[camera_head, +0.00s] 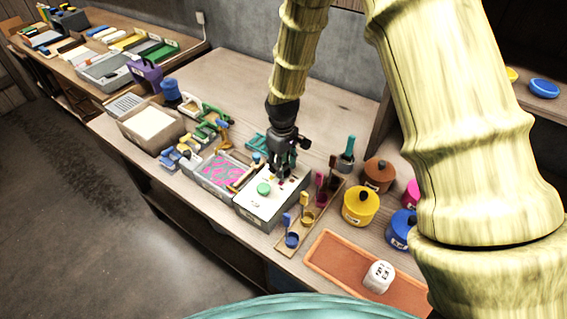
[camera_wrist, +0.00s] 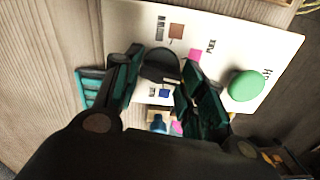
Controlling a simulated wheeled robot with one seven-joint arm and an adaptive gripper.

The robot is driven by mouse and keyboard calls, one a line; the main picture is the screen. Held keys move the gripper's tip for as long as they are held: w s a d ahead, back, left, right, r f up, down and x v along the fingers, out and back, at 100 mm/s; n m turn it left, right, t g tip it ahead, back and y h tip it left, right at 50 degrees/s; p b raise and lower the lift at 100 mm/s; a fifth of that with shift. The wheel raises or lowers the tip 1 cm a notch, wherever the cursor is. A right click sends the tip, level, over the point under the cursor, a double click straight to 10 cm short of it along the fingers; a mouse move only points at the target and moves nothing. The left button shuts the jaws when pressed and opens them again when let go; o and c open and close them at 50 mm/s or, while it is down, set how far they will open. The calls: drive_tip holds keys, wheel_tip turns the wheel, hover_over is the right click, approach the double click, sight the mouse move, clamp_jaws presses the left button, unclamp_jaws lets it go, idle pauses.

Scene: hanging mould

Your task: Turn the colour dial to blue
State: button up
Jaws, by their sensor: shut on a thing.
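The colour dial (camera_wrist: 160,66) is a dark round knob on a pale panel (camera_wrist: 125,18). Around it are a brown swatch (camera_wrist: 176,31), a pink swatch (camera_wrist: 195,55) and a blue swatch (camera_wrist: 164,93) with printed labels. My gripper (camera_wrist: 162,68) has one finger on each side of the dial and is shut on it. I cannot tell which colour the dial points to. In the head view my gripper (camera_head: 284,172) is over the pale-topped box (camera_head: 262,208) and hides the dial.
A green button (camera_wrist: 247,85) is on the panel, right of the dial; it also shows in the head view (camera_head: 263,189). A pink-patterned tray (camera_head: 219,176) stands left of the box. Small cups with brushes and yellow (camera_head: 361,207), brown (camera_head: 378,175) and blue pots stand right.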

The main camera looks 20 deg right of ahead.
drive_tip(key=m, duration=0.6)
drive_tip(key=shift+w+d+r, duration=0.15)
drive_tip(key=shift+w+r, duration=0.05)
drive_tip(key=shift+w, duration=0.05)
drive_tip(key=m, duration=0.3)
drive_tip(key=shift+m+p, duration=0.4)
drive_tip(key=shift+m, duration=1.6)
drive_tip(key=shift+s+f, duration=0.1)
drive_tip(key=o, duration=1)
drive_tip(key=shift+f, duration=0.1)
drive_tip(key=shift+o, duration=0.2)
drive_tip(key=shift+s, duration=0.1)
wheel_tip(320, 180, up, 12)
